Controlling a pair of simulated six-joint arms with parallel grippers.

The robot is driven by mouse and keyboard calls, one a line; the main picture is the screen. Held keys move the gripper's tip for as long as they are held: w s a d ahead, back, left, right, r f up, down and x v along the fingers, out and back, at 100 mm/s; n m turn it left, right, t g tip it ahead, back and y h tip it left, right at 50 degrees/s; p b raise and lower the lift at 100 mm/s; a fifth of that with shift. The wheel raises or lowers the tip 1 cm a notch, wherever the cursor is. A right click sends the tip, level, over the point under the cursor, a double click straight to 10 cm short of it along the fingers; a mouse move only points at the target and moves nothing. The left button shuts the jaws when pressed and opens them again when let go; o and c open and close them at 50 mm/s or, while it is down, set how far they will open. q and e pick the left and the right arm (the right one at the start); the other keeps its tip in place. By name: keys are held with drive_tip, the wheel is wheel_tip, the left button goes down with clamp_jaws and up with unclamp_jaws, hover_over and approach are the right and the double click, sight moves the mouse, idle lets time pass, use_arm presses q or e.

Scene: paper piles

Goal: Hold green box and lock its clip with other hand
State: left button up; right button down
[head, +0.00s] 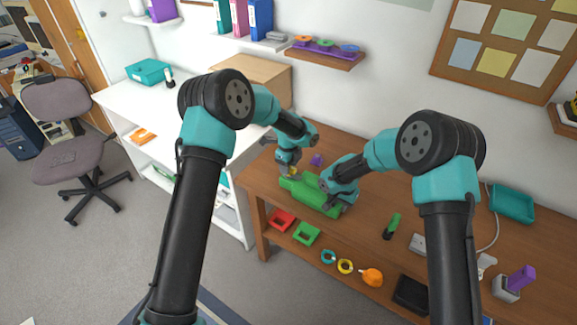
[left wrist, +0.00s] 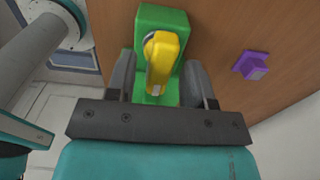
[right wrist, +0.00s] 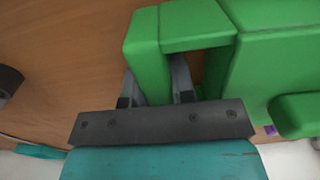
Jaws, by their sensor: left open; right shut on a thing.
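The green box (head: 312,195) lies on the brown wooden table near its left end. Its yellow clip (left wrist: 160,58) shows in the left wrist view at one end of the box. My left gripper (left wrist: 163,82) is open, with one finger on each side of the yellow clip and apart from it. In the head view my left gripper (head: 288,165) is above the left end of the box. My right gripper (right wrist: 157,85) is shut on a green bar of the box at its other end. The fingertips are partly hidden behind the bar.
A small purple block (left wrist: 252,65) lies on the table beside the clip end; it also shows in the head view (head: 316,160). A green marker-like item (head: 391,226) and a grey item (head: 418,243) lie to the right.

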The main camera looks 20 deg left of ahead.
use_arm(q)
wheel_tip(320, 180, up, 12)
idle(0.5)
drive_tip(key=shift+f, duration=0.1)
use_arm(e)
drive_tip(key=c, duration=0.9)
unclamp_jaws()
wheel_tip(320, 180, up, 12)
